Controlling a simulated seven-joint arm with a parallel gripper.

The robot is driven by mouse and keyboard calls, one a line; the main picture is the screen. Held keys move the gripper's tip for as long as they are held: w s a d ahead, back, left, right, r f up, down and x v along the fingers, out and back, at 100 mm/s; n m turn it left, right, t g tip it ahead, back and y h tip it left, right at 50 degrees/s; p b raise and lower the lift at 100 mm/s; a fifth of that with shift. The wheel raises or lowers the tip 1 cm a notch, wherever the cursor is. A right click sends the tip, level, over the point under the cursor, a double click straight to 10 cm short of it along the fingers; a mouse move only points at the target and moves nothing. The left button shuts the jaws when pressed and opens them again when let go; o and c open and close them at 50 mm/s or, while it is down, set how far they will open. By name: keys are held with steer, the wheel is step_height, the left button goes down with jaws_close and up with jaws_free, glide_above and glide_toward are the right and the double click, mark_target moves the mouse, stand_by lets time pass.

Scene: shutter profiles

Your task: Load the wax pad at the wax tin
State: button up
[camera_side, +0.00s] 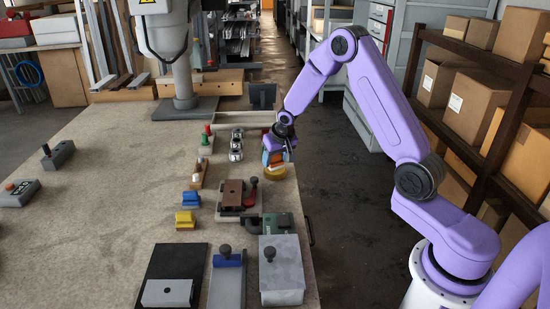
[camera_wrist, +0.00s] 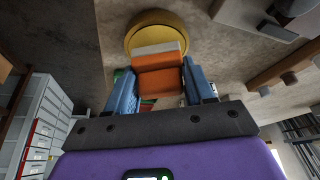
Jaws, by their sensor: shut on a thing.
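My gripper (camera_side: 275,152) is shut on an orange pad with a pale edge (camera_side: 266,158), which I take to be the wax pad. In the wrist view the pad (camera_wrist: 160,76) sits between the two blue fingers of my gripper (camera_wrist: 161,84), with its pale strip facing away from the palm. The round yellow wax tin (camera_side: 275,174) stands on the table just under the pad. It also shows in the wrist view (camera_wrist: 152,24), just beyond the pale strip. Whether pad and tin touch, I cannot tell. The gripper hides part of the tin's top.
A brown block on a grey fixture (camera_side: 232,193) and a red-handled piece (camera_side: 251,190) stand close to the left of the tin. Blue (camera_side: 190,199) and yellow (camera_side: 185,220) blocks lie further left. A grey box with a knob (camera_side: 281,270) is at the front.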

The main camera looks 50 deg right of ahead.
steer(key=shift+f, duration=0.45)
stand_by(0.8)
steer(key=shift+r, duration=0.1)
steer(key=shift+r, duration=3.45)
